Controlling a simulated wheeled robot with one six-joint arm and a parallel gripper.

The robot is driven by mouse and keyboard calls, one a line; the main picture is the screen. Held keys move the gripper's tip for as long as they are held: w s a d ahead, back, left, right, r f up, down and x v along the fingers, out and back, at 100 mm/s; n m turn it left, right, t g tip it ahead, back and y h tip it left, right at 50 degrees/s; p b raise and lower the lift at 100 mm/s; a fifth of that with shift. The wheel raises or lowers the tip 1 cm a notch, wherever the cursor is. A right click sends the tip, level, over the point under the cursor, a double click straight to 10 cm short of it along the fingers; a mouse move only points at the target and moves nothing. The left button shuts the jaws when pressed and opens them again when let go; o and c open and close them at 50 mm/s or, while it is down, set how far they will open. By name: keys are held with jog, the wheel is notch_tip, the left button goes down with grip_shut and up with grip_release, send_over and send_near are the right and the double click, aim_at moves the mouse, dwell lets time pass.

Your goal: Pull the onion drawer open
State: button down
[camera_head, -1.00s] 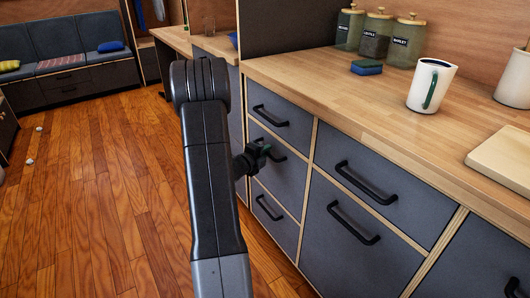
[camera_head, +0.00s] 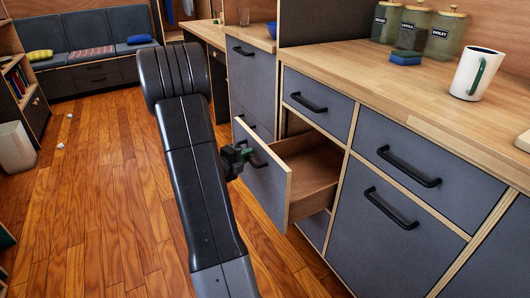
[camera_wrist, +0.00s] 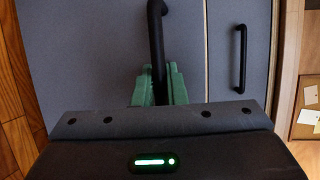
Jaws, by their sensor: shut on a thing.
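A grey-fronted drawer (camera_head: 263,190) in the middle row of the left cabinet column is pulled well out. Its wooden inside (camera_head: 312,172) shows, and the part in view looks empty. I see no label telling whether it is the onion drawer. My gripper (camera_head: 240,157) is at the drawer's front, shut on its black handle (camera_wrist: 157,40). In the wrist view the green fingers (camera_wrist: 158,85) sit on both sides of the handle's lower part. My arm hides part of the floor left of the drawer.
The drawer above (camera_head: 305,101) and the drawers to the right (camera_head: 408,170) are shut. The counter (camera_head: 400,85) holds a white mug (camera_head: 473,75), a blue sponge (camera_head: 406,57) and labelled jars. The wooden floor (camera_head: 110,200) to the left is mostly clear, with small white bits farther off.

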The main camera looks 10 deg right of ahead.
jog(key=s+a, duration=0.4)
jog(key=a, duration=0.7)
jog(key=shift+s+a, duration=0.15)
jog(key=shift+a, duration=0.25)
jog(key=c, duration=1.5)
grip_release()
jog(key=p+v, duration=0.2)
jog(key=v, duration=1.1)
jog(key=shift+s+a+r+p, duration=0.2)
jog(key=shift+s+a+p, duration=0.05)
jog(key=shift+p, duration=0.05)
jog(key=b+x, duration=0.3)
jog(key=x, duration=1.1)
jog(key=shift+f, duration=0.1)
